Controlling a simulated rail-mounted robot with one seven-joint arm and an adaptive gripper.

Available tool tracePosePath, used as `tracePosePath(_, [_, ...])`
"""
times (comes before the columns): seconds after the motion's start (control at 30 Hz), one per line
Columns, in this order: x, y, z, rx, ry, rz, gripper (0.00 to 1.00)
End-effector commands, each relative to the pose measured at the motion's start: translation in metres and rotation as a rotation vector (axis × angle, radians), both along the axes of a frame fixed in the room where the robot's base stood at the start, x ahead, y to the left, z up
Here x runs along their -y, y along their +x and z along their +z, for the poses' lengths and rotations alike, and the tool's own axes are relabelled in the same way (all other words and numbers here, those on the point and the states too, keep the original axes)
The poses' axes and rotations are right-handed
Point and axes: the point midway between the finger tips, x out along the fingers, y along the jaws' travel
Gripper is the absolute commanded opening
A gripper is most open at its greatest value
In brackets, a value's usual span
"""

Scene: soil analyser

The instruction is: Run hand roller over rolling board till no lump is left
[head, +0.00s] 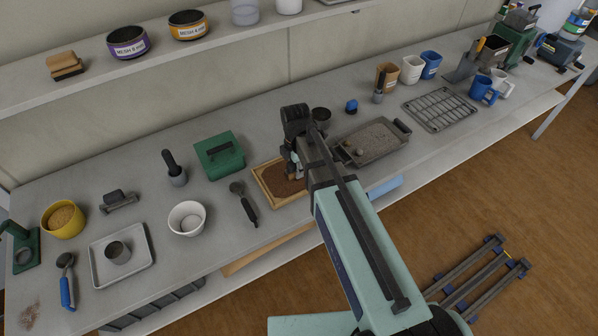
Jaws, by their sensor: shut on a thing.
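The rolling board (264,190) is a shallow wooden-rimmed tray with a layer of brown soil in it, on the bench at the middle. My gripper (292,170) is over the board's right part, low above the soil. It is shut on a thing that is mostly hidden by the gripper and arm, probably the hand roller. Whether this thing touches the soil cannot be told. The right part of the board is hidden behind my arm. Lumps in the soil are too small to make out.
A black-handled tool (243,203) lies just left of the board. A green box (220,155) stands behind left, a white bowl (187,218) further left. A grey tray of soil (372,143) is close on the right. A shelf (210,50) runs above the back.

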Motion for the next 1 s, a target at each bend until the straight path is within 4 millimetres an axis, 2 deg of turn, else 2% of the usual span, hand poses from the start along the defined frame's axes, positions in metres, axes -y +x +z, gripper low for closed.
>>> tracePosePath(0.03, [-0.003,0.008,0.0,0.001,0.0,0.0,0.05])
tracePosePath(0.5, [-0.019,0.051,0.0,0.001,0.0,-0.006,0.05])
tracePosePath(1.0, [0.002,0.0,0.0,0.0,0.0,-0.004,0.05])
